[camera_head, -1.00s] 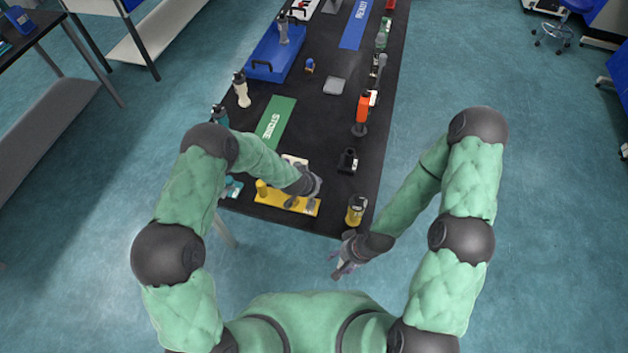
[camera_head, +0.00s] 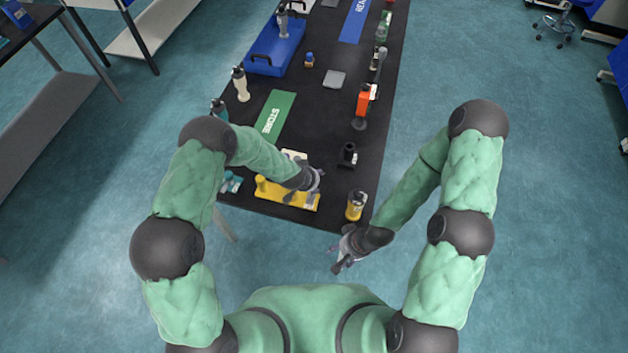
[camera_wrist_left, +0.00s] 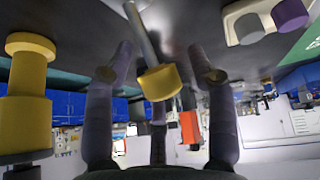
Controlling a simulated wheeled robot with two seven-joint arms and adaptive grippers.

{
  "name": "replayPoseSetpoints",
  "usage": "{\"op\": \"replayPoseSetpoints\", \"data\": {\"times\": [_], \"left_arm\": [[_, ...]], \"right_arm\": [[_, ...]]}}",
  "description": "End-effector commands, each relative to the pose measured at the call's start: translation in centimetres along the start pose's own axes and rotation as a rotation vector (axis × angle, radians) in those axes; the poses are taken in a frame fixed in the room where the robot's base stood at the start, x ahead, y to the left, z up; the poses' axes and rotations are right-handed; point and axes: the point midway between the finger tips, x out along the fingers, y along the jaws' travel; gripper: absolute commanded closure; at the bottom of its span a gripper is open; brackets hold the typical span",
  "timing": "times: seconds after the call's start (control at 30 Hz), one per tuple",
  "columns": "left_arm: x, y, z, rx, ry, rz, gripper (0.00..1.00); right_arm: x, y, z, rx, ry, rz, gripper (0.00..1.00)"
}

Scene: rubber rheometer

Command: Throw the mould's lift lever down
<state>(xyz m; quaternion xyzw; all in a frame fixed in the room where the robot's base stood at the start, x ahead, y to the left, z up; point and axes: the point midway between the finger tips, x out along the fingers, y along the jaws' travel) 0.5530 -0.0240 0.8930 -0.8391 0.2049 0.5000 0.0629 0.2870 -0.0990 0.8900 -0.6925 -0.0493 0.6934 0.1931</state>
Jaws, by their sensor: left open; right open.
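A yellow base (camera_head: 272,191) with a yellow post (camera_head: 262,183) lies at the near end of the black table. My left gripper (camera_head: 316,190) is above its right part and hides some of it. In the left wrist view a metal rod with a yellow knob (camera_wrist_left: 159,83), which looks like the lift lever, extends between the open fingers of my left gripper (camera_wrist_left: 168,70). I cannot tell whether a finger touches it. The yellow post (camera_wrist_left: 27,95) stands to the left there. My right gripper (camera_head: 338,262) is open and empty, off the table's near edge.
A yellow-and-black cylinder (camera_head: 356,205) stands at the near right corner, with a black fixture (camera_head: 348,155) behind it. A green STORE mat (camera_head: 275,114), a blue tray (camera_head: 262,62) and an orange tool (camera_head: 362,105) are farther back. The table's middle (camera_head: 310,125) is clear.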

Motion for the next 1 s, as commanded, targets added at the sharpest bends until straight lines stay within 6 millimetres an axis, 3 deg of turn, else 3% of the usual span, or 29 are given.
{"op": "replayPoseSetpoints", "data": {"times": [0.63, 1.0], "left_arm": [[-9.7, 0.0, -0.1, -0.001, 0.001, 0.000, 0.44], [-11.5, 0.0, 0.1, -0.001, -0.001, 0.000, 0.44]], "right_arm": [[0.0, 0.0, 0.0, 0.000, 0.000, 0.000, 0.44], [0.0, 0.0, 0.0, 0.000, 0.000, 0.000, 0.44]]}}
